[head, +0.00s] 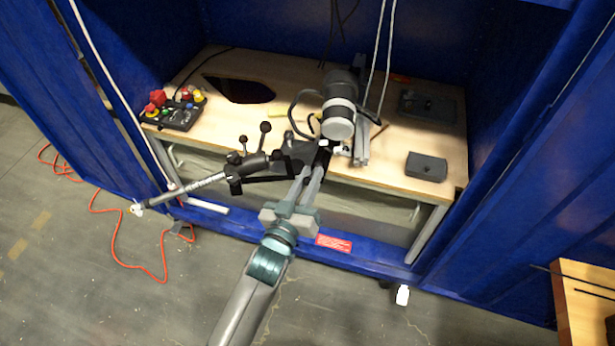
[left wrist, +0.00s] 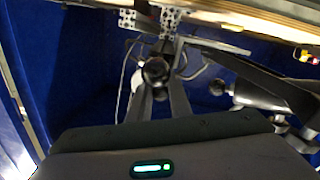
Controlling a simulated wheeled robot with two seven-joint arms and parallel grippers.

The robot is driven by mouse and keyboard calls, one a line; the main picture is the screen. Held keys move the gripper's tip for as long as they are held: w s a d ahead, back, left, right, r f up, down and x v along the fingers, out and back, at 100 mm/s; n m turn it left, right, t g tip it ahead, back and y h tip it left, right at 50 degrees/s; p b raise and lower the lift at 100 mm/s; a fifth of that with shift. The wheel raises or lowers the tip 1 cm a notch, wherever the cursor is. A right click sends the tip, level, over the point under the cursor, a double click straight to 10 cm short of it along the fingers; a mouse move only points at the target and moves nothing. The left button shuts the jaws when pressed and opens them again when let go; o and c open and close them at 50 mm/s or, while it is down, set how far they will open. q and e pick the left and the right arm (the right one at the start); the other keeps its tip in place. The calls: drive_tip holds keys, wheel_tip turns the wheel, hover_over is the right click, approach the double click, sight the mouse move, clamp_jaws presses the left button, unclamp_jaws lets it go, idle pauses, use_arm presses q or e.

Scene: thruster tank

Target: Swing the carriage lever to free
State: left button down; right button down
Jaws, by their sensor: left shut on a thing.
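My left gripper (head: 314,170) reaches in from the bottom of the head view to the front edge of the wooden bench. Its two long fingers are shut on a dark round knob, which I take to be the end of the carriage lever. The knob (left wrist: 155,71) shows between the fingertips in the left wrist view. In the head view the fingers and nearby dark parts hide most of the lever, so its angle is unclear. The grey thruster (head: 339,108) with a white band stands just behind the fingertips. My right gripper is out of view.
A black jointed arm with ball knobs (head: 262,161) and a silver rod lies close left of my fingers. A control box (head: 176,114) with red buttons, a dark hole (head: 238,90) and a grey box (head: 426,167) are on the bench (head: 388,150). Blue walls enclose it.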

use_arm(q)
drive_tip(key=shift+d+r+n+y, duration=0.15)
drive_tip(key=shift+r+n+y, duration=0.15)
drive_tip(key=shift+y, duration=0.1)
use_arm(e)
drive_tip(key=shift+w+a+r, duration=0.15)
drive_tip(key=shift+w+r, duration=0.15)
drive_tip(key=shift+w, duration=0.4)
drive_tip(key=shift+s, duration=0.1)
use_arm(q)
drive_tip(key=c, duration=1.8)
unclamp_jaws()
drive_tip(key=shift+f, duration=0.1)
drive_tip(key=shift+o, duration=0.2)
drive_tip(key=shift+f, duration=0.1)
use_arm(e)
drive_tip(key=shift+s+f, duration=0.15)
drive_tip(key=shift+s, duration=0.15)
